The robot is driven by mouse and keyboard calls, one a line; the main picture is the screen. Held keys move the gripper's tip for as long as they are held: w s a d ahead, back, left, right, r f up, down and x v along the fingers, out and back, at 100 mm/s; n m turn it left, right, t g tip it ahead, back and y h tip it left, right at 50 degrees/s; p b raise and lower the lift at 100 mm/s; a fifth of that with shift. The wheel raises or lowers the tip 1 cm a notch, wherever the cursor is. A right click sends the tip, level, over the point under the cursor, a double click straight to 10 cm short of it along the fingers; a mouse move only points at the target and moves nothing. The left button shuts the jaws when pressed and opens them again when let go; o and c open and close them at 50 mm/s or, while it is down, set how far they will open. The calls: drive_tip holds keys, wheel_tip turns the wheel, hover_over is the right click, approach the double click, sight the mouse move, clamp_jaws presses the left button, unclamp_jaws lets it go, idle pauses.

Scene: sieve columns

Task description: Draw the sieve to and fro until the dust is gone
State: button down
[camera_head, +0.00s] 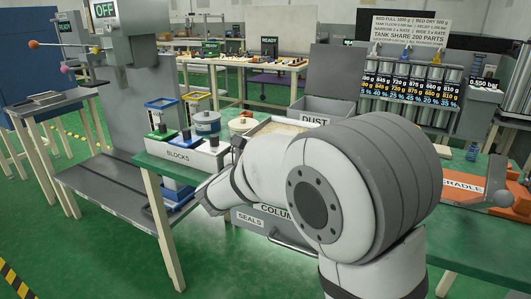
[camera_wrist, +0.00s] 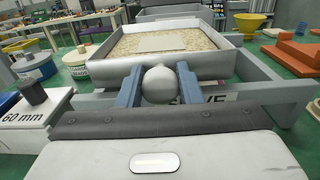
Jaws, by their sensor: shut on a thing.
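The sieve (camera_wrist: 110,68) is a grey shallow tray with a tan, grainy layer inside and a paler flat patch on it. It sits in a grey frame (camera_wrist: 262,93) whose SIEVE label is partly hidden. In the wrist view my gripper (camera_wrist: 158,76) has its two blue fingers on either side of the sieve's round grey knob (camera_wrist: 161,88), shut on it. In the head view my arm covers most of the sieve (camera_head: 268,121), and only its far left part shows. A grey bin labelled DUST (camera_head: 318,113) stands behind it. I cannot make out separate dust in the tray.
A white BLOCKS box (camera_head: 185,152) and a labelled tub (camera_head: 207,123) stand left of the sieve. A 60 mm box (camera_wrist: 22,122) is close at left in the wrist view. An orange CRADLE block (camera_head: 465,187) lies right. A yellow funnel (camera_wrist: 238,20) stands beyond the frame.

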drive_tip(key=c, duration=1)
unclamp_jaws()
drive_tip(key=shift+d, duration=0.15)
drive_tip(key=shift+c, duration=0.2)
drive_tip(key=p+v, duration=0.1)
drive_tip(key=v, duration=0.7)
drive_tip(key=shift+f, duration=0.1)
